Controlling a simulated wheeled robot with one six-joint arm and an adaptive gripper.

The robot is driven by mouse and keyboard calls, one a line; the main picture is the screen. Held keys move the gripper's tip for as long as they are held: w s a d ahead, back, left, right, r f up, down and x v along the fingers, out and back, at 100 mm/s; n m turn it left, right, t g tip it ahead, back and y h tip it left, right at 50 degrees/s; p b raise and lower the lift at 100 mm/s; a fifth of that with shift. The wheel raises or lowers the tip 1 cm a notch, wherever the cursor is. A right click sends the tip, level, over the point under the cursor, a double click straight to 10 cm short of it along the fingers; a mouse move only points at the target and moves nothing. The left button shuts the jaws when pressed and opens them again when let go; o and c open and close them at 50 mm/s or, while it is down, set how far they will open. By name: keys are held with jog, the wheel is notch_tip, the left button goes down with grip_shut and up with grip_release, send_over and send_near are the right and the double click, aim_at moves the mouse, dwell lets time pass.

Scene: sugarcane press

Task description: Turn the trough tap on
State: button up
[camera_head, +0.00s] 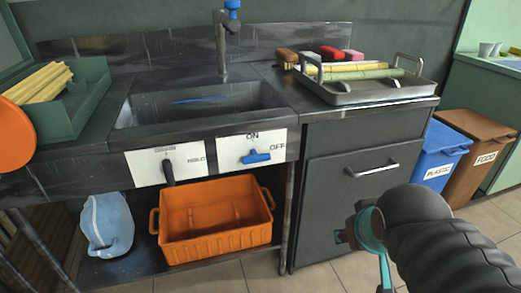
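The metal trough (200,104) is set into the dark counter. A grey faucet (221,48) with a blue knob (232,5) stands behind it. On the trough's front, a white panel marked ON and OFF (272,138) carries a blue lever (257,157). The lever lies about horizontal, on the OFF side, with ON printed above it. No water shows at the spout. My gripper (352,232) is at the lower right, in front of the grey cabinet and apart from the lever. Its fingers are mostly hidden by my arm, so its opening is unclear.
A second white panel (148,169) with a dark lever sits left of the blue one. An orange crate (215,242) and blue jug (107,220) are below. A tray with cane (368,97) is on the right counter. Bins (440,160) stand at right.

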jog(key=w+d+r+n+t, duration=0.2)
jog(key=w+r+n+t, duration=0.25)
jog(key=w, duration=0.55)
jog(key=w+d+r+n+t, duration=0.2)
jog(key=w+r+n+t, duration=0.15)
jog(key=w+n, duration=0.45)
jog(key=n+g+y+b, duration=0.1)
jog(key=n+g+y, duration=0.7)
jog(key=n+y, duration=0.8)
send_near(262, 159)
jog(key=shift+m+t+h, duration=0.25)
jog(key=shift+t+h, duration=0.05)
jog(key=x, duration=1.1)
jog(key=shift+s+a+r, duration=0.1)
jog(key=shift+s+a, duration=0.05)
jog(key=shift+a, duration=0.15)
jog(key=shift+c, duration=0.2)
